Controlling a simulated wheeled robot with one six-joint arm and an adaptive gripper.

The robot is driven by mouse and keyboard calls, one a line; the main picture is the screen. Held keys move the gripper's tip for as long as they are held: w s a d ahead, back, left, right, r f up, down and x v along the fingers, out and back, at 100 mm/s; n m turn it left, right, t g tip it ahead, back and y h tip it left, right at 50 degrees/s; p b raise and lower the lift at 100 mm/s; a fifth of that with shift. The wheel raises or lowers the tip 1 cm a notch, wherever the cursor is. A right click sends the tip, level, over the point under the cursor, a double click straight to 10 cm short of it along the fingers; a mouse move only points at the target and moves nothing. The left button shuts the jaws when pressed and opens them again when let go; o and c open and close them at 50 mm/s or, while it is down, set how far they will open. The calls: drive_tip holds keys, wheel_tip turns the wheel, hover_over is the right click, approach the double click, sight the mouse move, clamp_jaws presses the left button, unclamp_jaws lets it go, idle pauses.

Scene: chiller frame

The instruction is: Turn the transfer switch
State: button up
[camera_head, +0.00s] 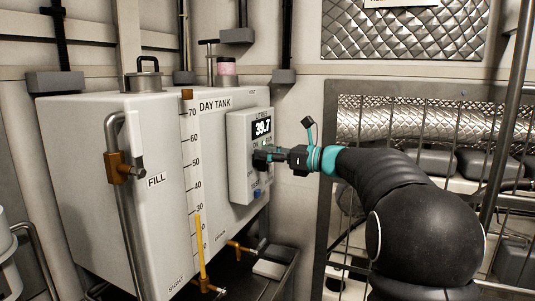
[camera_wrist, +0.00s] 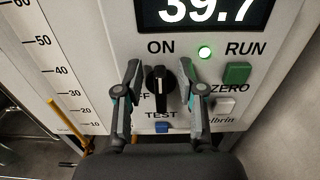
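The transfer switch is a black rotary knob (camera_wrist: 160,88) with an upright white mark, between the words ON above and TEST below. A label at its left, ending in F, is partly hidden by a finger. My gripper (camera_wrist: 161,75) is open, with one finger on each side of the knob and a small gap visible on both sides. In the head view my gripper (camera_head: 268,157) is at the front of the grey control box (camera_head: 238,185) and hides the knob there.
The display (camera_head: 262,127) reads 39.7. A lit green lamp (camera_wrist: 204,52), a green RUN button (camera_wrist: 237,73), a white ZERO button (camera_wrist: 225,105) and a blue button (camera_wrist: 162,127) are close around the fingers. The day tank (camera_head: 160,200) has a yellow sight tube (camera_head: 200,248).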

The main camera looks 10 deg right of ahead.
sight(251, 165)
clamp_jaws()
drive_tip(key=shift+n+b, duration=0.3)
drive_tip(key=n+b, duration=0.2)
drive_tip(key=n, duration=0.1)
drive_tip(key=s+f+n+b, duration=0.1)
drive_tip(key=n+b, duration=0.2)
drive_tip(key=a+n+b, duration=0.1)
drive_tip(key=n+b, duration=0.2)
drive_tip(key=shift+s+a+f, duration=0.1)
drive_tip(key=shift+s+f, duration=0.15)
drive_tip(key=shift+s, duration=0.1)
drive_tip(key=n+b, duration=0.1)
drive_tip(key=n, duration=0.1)
drive_tip(key=n+b, duration=0.2)
drive_tip(key=shift+s+a+f+n, duration=0.15)
drive_tip(key=shift+s+f+n, duration=0.05)
drive_tip(key=shift+f+n, duration=0.15)
drive_tip(key=shift+f+n+b, duration=0.15)
drive_tip(key=shift+n+b, duration=0.15)
drive_tip(key=shift+n, duration=0.6)
drive_tip(key=shift+f+n+b, duration=0.15)
drive_tip(key=shift+n+b, duration=0.15)
drive_tip(key=shift+n, duration=0.55)
